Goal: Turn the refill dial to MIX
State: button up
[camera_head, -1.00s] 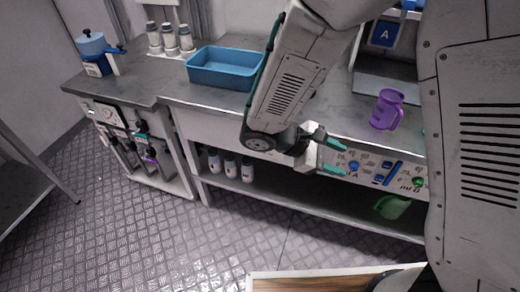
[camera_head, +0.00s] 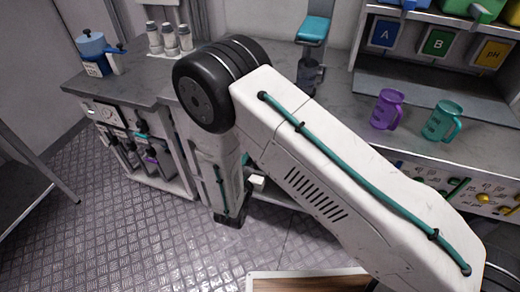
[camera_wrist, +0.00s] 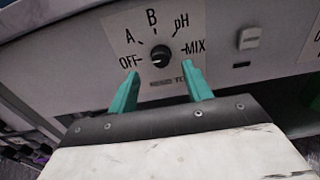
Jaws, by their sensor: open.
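The refill dial (camera_wrist: 160,57) is a small round black knob on a pale label plate, with OFF, A, B, pH and MIX printed around it. In the wrist view a pale mark on the knob appears to point left, toward OFF. The MIX label (camera_wrist: 195,48) is at the right of the dial. My gripper (camera_wrist: 162,75) is open and empty, its two teal fingers spread below the dial, one to each side. I cannot tell whether the fingertips touch the panel. In the head view my arm hides the dial and the gripper.
In the head view a purple jug (camera_head: 387,109) and a teal jug (camera_head: 441,121) stand on the counter. A blue-lidded pot (camera_head: 93,52) is at the far left.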

jog(key=x, duration=0.5)
jog(key=shift+c, duration=0.3)
jog(key=c, duration=0.9)
